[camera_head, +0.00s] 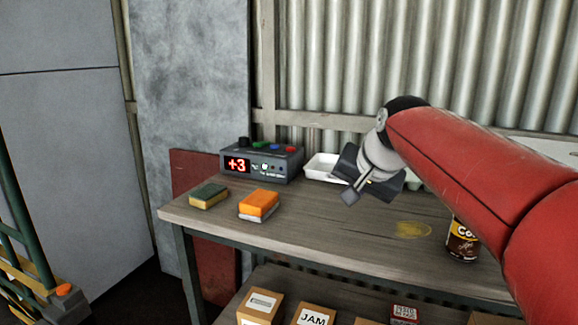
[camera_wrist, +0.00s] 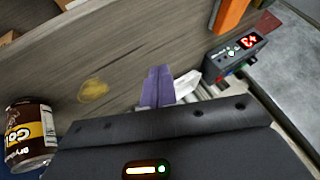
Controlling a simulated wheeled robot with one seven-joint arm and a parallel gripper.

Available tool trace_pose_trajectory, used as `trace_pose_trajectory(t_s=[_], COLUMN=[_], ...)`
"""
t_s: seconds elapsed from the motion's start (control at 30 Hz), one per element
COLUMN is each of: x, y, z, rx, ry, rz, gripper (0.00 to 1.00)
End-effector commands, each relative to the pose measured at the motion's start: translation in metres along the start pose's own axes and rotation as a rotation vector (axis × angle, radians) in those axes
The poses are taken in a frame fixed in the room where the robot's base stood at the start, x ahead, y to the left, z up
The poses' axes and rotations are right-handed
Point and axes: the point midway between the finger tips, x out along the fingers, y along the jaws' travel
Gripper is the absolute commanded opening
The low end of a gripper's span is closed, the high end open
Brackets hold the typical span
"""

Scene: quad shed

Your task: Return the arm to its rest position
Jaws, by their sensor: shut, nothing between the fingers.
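My red arm reaches in from the right in the head view, bent above the workbench (camera_head: 310,226). My gripper (camera_head: 350,196) hangs over the bench, in front of a white tray. Its fingers are together with nothing between them. In the wrist view the closed fingers (camera_wrist: 157,88) show as a purple-grey pair against the bench top, clear of the objects. My arm hides part of the bench's right side.
A green-yellow sponge (camera_head: 208,196), an orange sponge (camera_head: 259,205) and a grey box reading "+3" (camera_head: 262,162) stand left. The white tray (camera_head: 320,168) is behind. A coffee can (camera_head: 462,243) stands right, beside my arm in the picture. A yellow stain (camera_head: 412,230) marks the bench.

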Motion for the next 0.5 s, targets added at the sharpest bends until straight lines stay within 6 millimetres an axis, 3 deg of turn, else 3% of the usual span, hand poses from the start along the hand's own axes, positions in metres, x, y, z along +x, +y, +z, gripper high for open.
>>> trace_pose_trajectory(t_s=[0.13,0.3,0.4,0.5], x=[-0.020,-0.023,-0.019,-0.015], y=[0.055,0.112,0.137,0.155], z=[0.072,0.167,0.210,0.238], rx=[-0.114,-0.285,-0.366,-0.418], ry=[-0.036,-0.075,-0.094,-0.108], rz=[0.036,0.109,0.154,0.187], gripper=[0.00,0.00,0.00,0.00])
